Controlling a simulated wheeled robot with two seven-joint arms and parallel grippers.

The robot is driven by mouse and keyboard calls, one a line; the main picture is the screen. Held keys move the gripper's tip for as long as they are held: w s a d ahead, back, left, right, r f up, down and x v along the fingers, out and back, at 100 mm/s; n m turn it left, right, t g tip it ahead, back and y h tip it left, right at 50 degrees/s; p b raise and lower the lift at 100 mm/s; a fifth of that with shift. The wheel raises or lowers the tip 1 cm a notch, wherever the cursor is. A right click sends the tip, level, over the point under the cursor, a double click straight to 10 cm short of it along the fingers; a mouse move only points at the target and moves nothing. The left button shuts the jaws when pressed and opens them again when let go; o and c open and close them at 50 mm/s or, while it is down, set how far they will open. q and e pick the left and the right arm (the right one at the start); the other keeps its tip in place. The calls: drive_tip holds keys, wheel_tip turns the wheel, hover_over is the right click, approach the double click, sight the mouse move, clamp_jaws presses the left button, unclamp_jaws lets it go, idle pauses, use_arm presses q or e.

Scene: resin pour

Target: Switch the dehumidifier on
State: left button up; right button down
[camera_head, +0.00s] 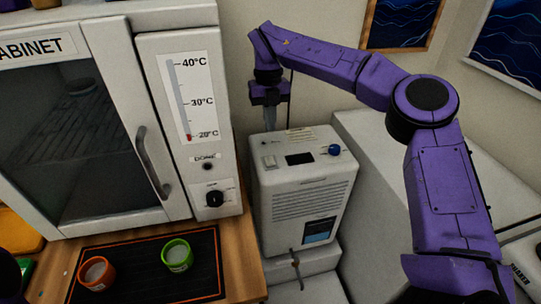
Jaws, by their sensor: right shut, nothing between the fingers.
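The dehumidifier (310,205) is a white box with a vented front, right of the cabinet. Its sloped top panel has a pale rocker switch (269,162) at the left, a dark display (299,159) in the middle and a blue knob (334,150) at the right. The display looks dark; the switch position is too small to tell. My right arm reaches in from the right, and my right gripper (270,120) points down at the back left of the dehumidifier's top, shut and empty. I cannot tell whether its tips touch the casing. My left gripper is not in view.
The white cabinet (164,130) with a handle, thermometer scale and black knob stands close on the left. An orange cup (97,273) and a green cup (177,256) are on a dark mat (135,290). A white block (385,165) stands to the right.

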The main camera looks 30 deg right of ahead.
sight(271, 164)
drive_tip(key=f, duration=0.3)
drive_tip(key=s+f+p, duration=0.1)
drive_tip(key=f, duration=0.7)
drive_tip(key=shift+s+a+f+p, duration=0.1)
drive_tip(key=shift+s+a+p, duration=0.05)
drive_tip(key=shift+p, duration=0.25)
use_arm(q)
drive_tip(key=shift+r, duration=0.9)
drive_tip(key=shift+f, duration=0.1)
